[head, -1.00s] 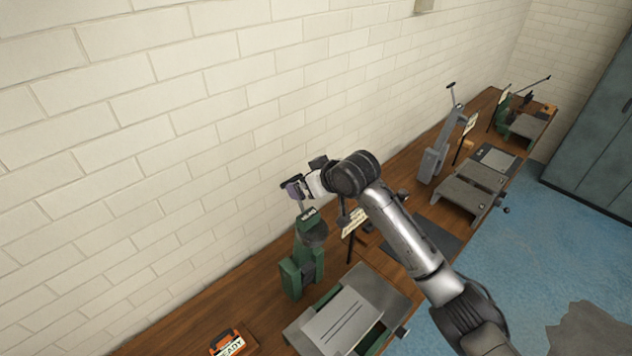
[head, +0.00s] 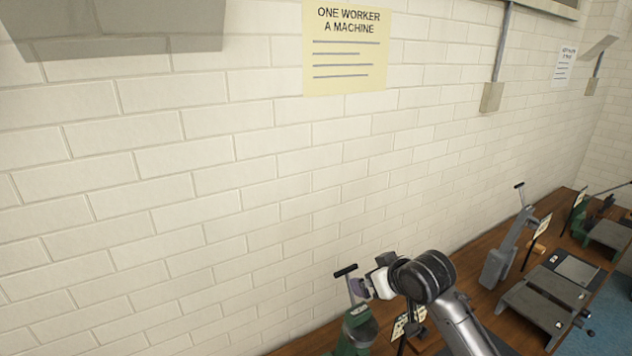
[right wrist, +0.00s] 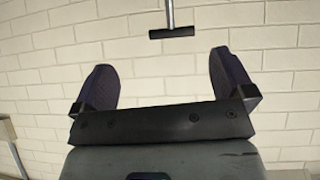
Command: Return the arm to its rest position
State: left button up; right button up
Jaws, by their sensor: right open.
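My right arm (head: 463,324) comes in from the lower right in the head view. Its gripper (head: 360,288) is beside the black T-shaped handle (head: 346,270) of the green machine (head: 357,332). The right wrist view shows the two dark finger pads (right wrist: 100,88) spread wide with nothing between them. The handle (right wrist: 172,33) shows beyond the fingertips there, apart from them. My left gripper is not in view.
A brick wall (head: 220,190) stands close behind the wooden bench (head: 490,300). A grey machine (head: 503,250) with an upright lever and another green machine (head: 582,225) stand farther right. A yellow sign (head: 345,45) hangs on the wall.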

jog(key=s+d+r+t+h, duration=0.15)
jog(key=s+r+t, duration=0.35)
jog(key=s+r, duration=0.5)
jog(key=s+d+f+m+g+h+p, duration=0.1)
jog(key=s+f+g+p, duration=0.3)
jog(key=s+f, duration=1.1)
jog(key=s+d+f+m+g+h+p, duration=0.1)
jog(key=s+f+g+p, duration=0.3)
jog(key=s+f, duration=1.1)
jog(key=s+d+m+g, duration=0.1)
jog(key=s+g, duration=0.1)
jog(key=s, duration=0.5)
jog(key=shift+s, duration=0.25)
